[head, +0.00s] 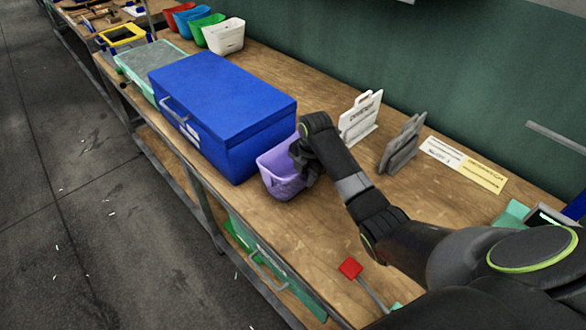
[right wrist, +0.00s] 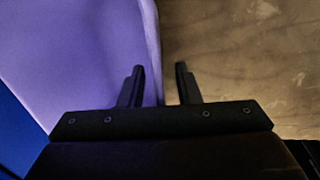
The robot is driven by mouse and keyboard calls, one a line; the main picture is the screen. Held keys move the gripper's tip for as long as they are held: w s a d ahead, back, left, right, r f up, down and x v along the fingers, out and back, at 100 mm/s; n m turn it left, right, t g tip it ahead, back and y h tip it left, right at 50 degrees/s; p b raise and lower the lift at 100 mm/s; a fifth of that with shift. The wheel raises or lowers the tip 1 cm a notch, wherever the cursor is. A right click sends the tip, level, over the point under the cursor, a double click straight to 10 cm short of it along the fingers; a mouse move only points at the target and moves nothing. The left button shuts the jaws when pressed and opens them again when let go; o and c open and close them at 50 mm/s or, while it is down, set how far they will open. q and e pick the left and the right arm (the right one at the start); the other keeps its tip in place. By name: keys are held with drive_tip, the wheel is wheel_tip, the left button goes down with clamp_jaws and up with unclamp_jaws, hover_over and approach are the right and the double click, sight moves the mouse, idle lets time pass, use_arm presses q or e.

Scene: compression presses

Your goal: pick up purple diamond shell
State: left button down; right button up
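The purple shell (head: 279,184), an open-topped bin, stands on the wooden bench to the right of a blue box. My right gripper (head: 304,166) is at its right side, partly hidden by my own wrist in the head view. In the right wrist view the two fingers (right wrist: 160,83) are apart. The purple shell (right wrist: 85,50) fills the left of that view, and its right wall edge runs down between the fingers. I cannot tell whether either finger touches it. My left gripper is not in view.
The blue box (head: 222,97) stands close on the left of the purple shell. A white sign stand (head: 360,117) and a grey stand (head: 402,146) are behind my right arm. A red square piece (head: 350,268) lies nearer the front edge. Bare wood lies between.

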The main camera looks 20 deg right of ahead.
clamp_jaws()
idle(0.4)
wheel_tip(320, 180, up, 10)
drive_tip(key=shift+r+b, duration=0.1)
drive_tip(key=shift+b, duration=0.6)
